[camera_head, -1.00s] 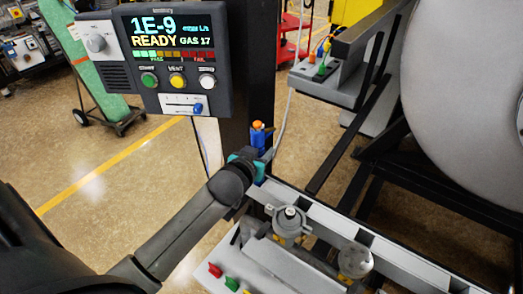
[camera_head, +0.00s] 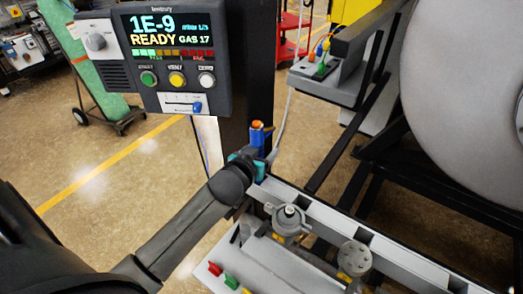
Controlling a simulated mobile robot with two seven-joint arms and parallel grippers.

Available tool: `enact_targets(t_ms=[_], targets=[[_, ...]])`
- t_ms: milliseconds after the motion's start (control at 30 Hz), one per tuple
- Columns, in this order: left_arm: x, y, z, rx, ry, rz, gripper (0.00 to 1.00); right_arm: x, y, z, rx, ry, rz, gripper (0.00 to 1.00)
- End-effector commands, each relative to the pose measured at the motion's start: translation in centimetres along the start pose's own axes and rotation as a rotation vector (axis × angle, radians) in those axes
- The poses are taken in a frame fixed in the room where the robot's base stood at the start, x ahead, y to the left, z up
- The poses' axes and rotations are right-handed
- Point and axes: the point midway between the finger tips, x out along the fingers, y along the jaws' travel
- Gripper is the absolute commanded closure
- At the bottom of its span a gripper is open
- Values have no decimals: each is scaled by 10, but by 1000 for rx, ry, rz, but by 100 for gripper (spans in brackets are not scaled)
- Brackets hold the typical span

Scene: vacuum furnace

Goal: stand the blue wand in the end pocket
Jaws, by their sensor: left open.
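The blue wand (camera_head: 257,139) with an orange top stands roughly upright in front of the dark column, just left of a thin pale cable. My left gripper (camera_head: 247,158) is at its lower end, with teal parts showing around there. The gripper is open; the wand's foot is hidden, so I cannot tell whether it rests in a pocket or touches the fingers. I cannot make out the end pocket. My right gripper is not in view.
A control panel (camera_head: 177,58) reading READY hangs above my left arm. A grey rail (camera_head: 325,224) with round fittings (camera_head: 289,220) runs to the lower right. Red and green plugs (camera_head: 214,268) sit at the bottom. A large grey vessel (camera_head: 470,100) fills the right.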

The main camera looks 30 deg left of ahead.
Motion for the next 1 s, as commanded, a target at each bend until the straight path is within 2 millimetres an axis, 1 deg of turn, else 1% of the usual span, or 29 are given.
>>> enact_targets(t_ms=[33,167,267,800,1000], targets=[[0,-3,2,2,-5,-8,24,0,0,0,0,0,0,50],[-6,-4,2,2,-6,-8,24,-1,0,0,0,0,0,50],[-17,-3,2,1,-5,-7,24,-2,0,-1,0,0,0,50],[-110,0,1,1,-3,-2,24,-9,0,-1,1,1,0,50],[-137,0,1,0,-2,-1,24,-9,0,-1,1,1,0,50]])
